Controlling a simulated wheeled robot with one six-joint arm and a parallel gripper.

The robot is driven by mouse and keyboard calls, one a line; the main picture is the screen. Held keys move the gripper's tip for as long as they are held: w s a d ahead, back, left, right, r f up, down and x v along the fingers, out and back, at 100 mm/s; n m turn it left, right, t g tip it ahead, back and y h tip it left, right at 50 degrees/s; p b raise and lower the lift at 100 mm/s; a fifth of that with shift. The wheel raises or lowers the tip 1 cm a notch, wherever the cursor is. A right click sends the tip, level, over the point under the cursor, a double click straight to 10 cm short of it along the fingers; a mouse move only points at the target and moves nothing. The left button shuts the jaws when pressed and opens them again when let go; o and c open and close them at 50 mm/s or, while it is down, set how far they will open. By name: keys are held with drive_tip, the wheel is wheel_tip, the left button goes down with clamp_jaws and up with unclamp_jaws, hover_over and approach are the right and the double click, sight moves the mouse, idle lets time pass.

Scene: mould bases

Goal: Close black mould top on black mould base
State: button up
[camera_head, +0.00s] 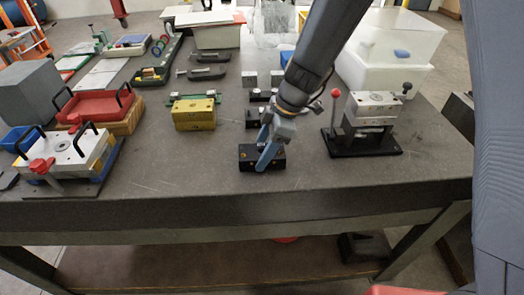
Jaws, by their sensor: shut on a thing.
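A black mould block (247,160) with small brass-coloured dots sits near the front middle of the grey table. My gripper (264,158) reaches down over it from the upper right, its blue-grey fingers shut on its black mould part. The fingers cover the block's middle. I cannot tell whether top and base are two separate parts here, or whether they touch. Further black pieces (253,118) lie just behind the block, partly hidden by my gripper and arm.
A yellow mould block (194,115) stands left, and a metal mould on a black stand (362,140) with a red-knobbed lever stands right. A white-topped mould (65,155) and red tray (95,105) are far left. Table is clear between the black and white-topped moulds.

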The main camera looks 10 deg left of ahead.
sight(257, 151)
drive_tip(key=shift+c, duration=0.9)
drive_tip(key=shift+r, duration=0.1)
drive_tip(key=shift+r, duration=0.25)
drive_tip(key=shift+r+p, duration=0.3)
drive_tip(key=shift+r, duration=0.85)
